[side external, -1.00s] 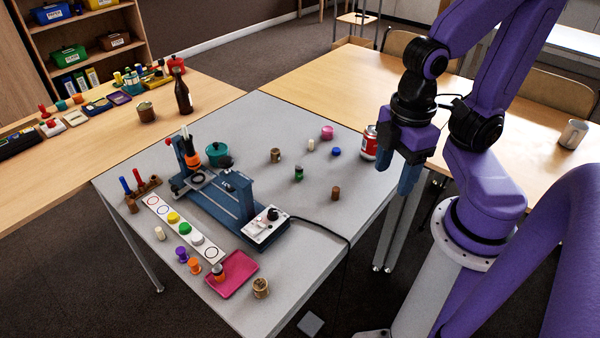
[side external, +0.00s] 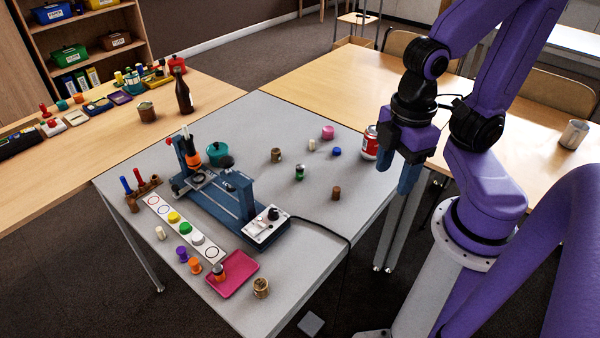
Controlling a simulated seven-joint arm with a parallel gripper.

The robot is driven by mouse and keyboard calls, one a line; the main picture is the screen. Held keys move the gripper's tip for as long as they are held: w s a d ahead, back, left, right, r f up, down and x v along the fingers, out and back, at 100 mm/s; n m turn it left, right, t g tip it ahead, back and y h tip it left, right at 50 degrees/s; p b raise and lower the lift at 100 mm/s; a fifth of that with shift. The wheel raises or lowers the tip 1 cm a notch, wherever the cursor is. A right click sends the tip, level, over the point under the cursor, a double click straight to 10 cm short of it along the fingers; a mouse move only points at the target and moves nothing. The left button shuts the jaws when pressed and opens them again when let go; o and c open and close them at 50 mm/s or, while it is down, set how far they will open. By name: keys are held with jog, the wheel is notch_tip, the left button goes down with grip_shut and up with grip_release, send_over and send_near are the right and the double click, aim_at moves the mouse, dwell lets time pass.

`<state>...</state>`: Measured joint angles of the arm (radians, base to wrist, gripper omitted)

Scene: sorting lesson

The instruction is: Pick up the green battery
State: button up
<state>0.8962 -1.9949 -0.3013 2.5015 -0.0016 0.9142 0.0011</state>
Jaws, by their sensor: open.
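A small green cylinder with a pale band, which looks like the green battery (side external: 299,173), stands on the right half of the grey table (side external: 300,225). Nothing touches it. My gripper (side external: 396,174) hangs with its blue fingers pointing down near the table's right edge, to the right of the green battery and apart from it. The fingers are open and no object shows between them.
Around the battery stand a brown cylinder (side external: 336,193), a tan one (side external: 276,155), a blue cap (side external: 337,152) and a pink one (side external: 328,132). A blue machine (side external: 235,196) and a pink tray (side external: 247,268) are further left.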

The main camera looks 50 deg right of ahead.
jog(key=w+d+f+n+t+h, duration=0.25)
jog(key=w+f+h, duration=0.4)
jog(key=w, duration=0.35)
jog(key=n+t+h, duration=0.4)
jog(key=n+t, duration=0.3)
jog(key=n, duration=0.5)
send_near(300, 171)
jog(key=x, duration=0.5)
jog(key=shift+d+f, duration=0.25)
jog(key=shift+d, duration=0.1)
jog(key=shift+x, duration=2.95)
jog(key=shift+w+a+y, duration=0.15)
jog(key=shift+a+y, duration=0.05)
jog(key=shift+y, duration=0.05)
jog(key=c, duration=1.1)
